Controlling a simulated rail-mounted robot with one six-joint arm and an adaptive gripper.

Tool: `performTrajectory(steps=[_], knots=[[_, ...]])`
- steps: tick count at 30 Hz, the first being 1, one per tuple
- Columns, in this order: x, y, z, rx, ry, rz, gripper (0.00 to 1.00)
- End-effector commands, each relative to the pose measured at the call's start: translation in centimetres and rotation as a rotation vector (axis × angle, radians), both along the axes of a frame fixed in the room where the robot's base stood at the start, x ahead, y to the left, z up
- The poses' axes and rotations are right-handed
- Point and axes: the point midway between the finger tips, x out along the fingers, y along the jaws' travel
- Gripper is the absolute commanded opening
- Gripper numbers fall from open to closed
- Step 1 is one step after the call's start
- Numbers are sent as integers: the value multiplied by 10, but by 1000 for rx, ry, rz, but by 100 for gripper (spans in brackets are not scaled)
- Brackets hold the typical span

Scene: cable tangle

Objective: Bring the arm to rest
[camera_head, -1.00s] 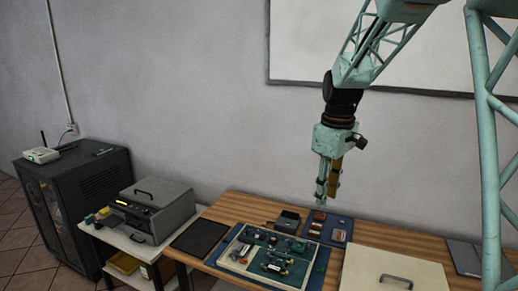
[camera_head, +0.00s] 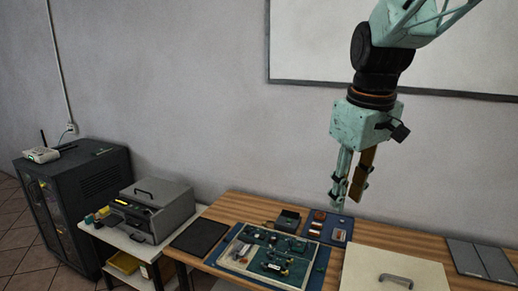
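My gripper (camera_head: 346,203) hangs from my arm (camera_head: 374,75) with its fingers pointing down, above the back of the wooden table (camera_head: 237,205). One finger is pale green and the other brown. A gap shows between them, and I see nothing held in it. The fingertips appear in front of the blue mat (camera_head: 342,225) that holds small parts, and look clear of it.
A board with green parts (camera_head: 240,250) lies left of the gripper, beside a black pad (camera_head: 199,237). A pale lidded box (camera_head: 393,270) with a handle is at the front right. Grey panels (camera_head: 480,258) lie far right. A whiteboard (camera_head: 300,50) hangs behind.

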Motion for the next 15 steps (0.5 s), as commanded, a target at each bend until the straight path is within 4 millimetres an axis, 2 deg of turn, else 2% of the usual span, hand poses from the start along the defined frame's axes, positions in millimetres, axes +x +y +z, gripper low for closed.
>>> performTrajectory(steps=[15], knots=[[-90, 0, 22, 30, -43, -142, 28]])
